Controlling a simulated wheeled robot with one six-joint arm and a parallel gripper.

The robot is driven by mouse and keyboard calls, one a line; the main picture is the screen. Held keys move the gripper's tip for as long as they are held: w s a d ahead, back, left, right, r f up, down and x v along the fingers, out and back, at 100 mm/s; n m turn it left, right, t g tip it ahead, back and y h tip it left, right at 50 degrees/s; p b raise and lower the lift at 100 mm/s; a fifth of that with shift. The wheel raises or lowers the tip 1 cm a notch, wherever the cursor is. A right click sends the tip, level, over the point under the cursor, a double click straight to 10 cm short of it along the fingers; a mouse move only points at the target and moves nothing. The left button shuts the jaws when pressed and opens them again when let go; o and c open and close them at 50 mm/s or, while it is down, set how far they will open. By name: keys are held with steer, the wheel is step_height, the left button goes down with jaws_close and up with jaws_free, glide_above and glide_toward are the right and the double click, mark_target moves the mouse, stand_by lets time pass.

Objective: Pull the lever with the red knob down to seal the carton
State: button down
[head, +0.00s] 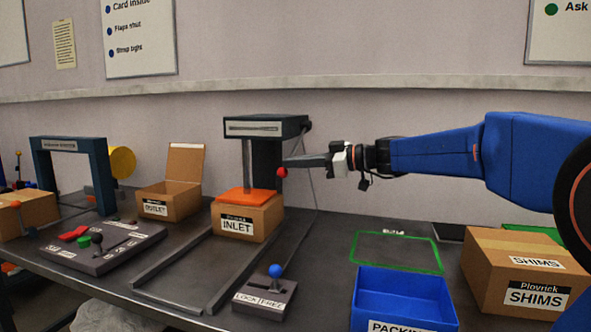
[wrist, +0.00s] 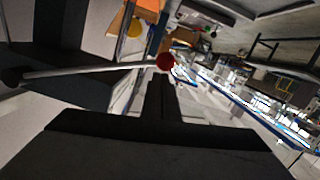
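The red knob (head: 282,172) is on the end of a lever at the right side of the dark press (head: 266,127). In the wrist view the knob (wrist: 166,61) ends a thin pale rod (wrist: 90,69). The carton marked INLET (head: 247,226) stands under the press, with the orange plate (head: 246,195) at its top. My gripper (head: 290,161) comes in from the right, its fingertips just above the knob. In the wrist view my fingers (wrist: 160,82) look closed together, with the knob just past their tips. I cannot tell whether they touch it.
A blue-knobbed lever box (head: 265,291) stands in front of the press. A blue bin (head: 403,298) and a SHIMS carton (head: 520,268) are to the right. An open OUTLET carton (head: 170,196) and a control panel (head: 101,246) are to the left.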

steer(key=s+r+v, duration=0.1)
steer(key=r+v, duration=0.1)
steer(key=v, duration=0.8)
steer(key=shift+a, duration=0.2)
